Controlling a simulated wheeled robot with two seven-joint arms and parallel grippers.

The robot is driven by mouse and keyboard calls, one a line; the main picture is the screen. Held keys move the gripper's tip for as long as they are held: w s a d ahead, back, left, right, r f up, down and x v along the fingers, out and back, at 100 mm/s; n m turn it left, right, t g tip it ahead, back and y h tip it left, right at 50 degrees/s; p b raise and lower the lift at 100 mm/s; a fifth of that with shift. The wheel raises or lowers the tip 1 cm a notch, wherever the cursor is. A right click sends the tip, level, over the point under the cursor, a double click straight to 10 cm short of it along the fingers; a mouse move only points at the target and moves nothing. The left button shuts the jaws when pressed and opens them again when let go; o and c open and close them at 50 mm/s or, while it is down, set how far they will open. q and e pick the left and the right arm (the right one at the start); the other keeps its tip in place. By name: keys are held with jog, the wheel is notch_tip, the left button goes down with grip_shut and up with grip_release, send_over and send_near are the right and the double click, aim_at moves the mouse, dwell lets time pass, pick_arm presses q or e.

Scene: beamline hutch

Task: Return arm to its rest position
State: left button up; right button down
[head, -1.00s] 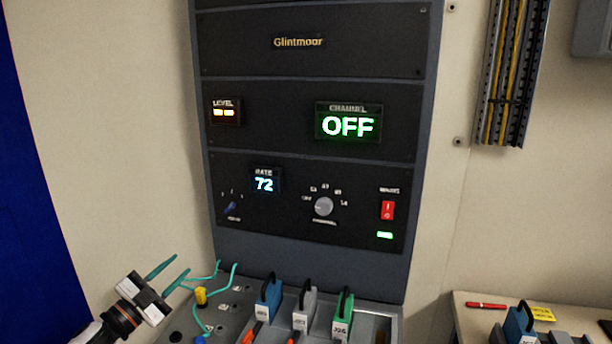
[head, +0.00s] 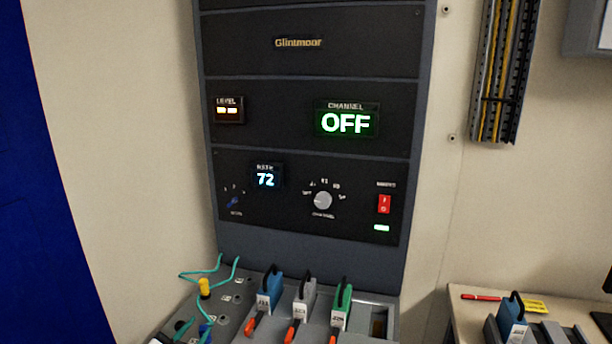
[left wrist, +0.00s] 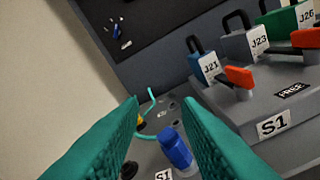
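My left gripper (head: 184,326) shows only partly at the bottom left of the head view, low beside the sloped grey panel. In the left wrist view its two teal fingers (left wrist: 160,104) stand apart with nothing held between them. A blue plug or knob (left wrist: 175,148) on the panel shows in the gap beyond the fingers; whether they touch it cannot be told, but it looks apart. It also shows in the head view (head: 206,331). My right gripper is in neither view.
A dark rack (head: 310,240) reads OFF and 72. Blue (head: 270,290), grey (head: 304,298) and green (head: 341,304) tagged blocks stand right of the gripper. Teal cables and a yellow plug (head: 204,287) are close by. A bench (head: 465,310) stands at right.

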pick_arm(q)
jog(key=s+d+f+n+g+y, duration=0.25)
jog(key=s+f+n+g, duration=0.2)
jog(key=s+f, duration=0.65)
jog(key=s+n+g+y, duration=0.15)
jog(key=s+g, duration=0.75)
jog(key=s, duration=1.4)
notch_tip(320, 180, down, 25)
jog(key=g, duration=0.1)
jog(key=s+a+f+g, duration=0.1)
jog(key=s+a+f, duration=0.1)
jog(key=s+f, duration=1.5)
jog(key=shift+a+f, duration=0.25)
jog(key=shift+f, duration=0.05)
